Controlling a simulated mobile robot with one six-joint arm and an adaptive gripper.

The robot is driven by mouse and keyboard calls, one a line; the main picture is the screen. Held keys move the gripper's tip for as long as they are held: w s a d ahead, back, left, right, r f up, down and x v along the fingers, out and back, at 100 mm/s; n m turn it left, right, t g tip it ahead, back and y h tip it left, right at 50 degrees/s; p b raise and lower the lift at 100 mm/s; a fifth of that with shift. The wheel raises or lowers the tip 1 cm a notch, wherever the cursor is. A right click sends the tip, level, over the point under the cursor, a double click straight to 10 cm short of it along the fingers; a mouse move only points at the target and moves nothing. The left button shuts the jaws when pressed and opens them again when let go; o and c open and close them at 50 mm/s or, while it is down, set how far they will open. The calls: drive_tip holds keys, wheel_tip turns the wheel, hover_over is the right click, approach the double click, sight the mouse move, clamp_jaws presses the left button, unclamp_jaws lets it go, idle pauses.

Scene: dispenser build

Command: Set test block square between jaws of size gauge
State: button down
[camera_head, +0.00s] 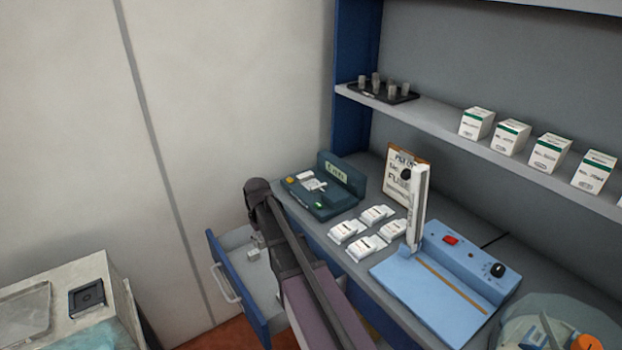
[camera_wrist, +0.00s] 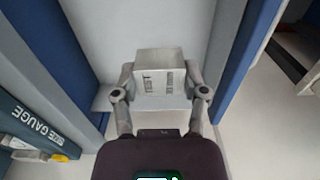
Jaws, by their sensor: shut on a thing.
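The test block, a grey metal cube with dark lettering, is between the two fingers of my gripper (camera_wrist: 160,92) in the wrist view; I point at the block's top face (camera_wrist: 159,60). In the head view the block (camera_head: 254,254) shows small below my gripper, over the open drawer. I cannot tell whether it touches the drawer floor. The size gauge (camera_head: 308,203) is a dark teal device with an upright panel, a yellow button and a green light, on the counter right of my arm. Its labelled side (camera_wrist: 32,118) shows at the left of the wrist view. Its jaws are too small to judge.
The blue-sided drawer (camera_head: 238,296) stands open below the counter. Several white packets (camera_head: 366,247) lie right of the gauge, beside a blue sealer (camera_head: 425,297) with a raised arm. A clipboard (camera_head: 398,180) stands behind. A shelf (camera_head: 440,123) overhangs the counter.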

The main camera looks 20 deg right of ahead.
wheel_tip(320, 180, up, 16)
drive_tip(key=p, duration=1.4)
drive_tip(key=shift+f, duration=0.15)
drive_tip(key=shift+s, duration=0.1)
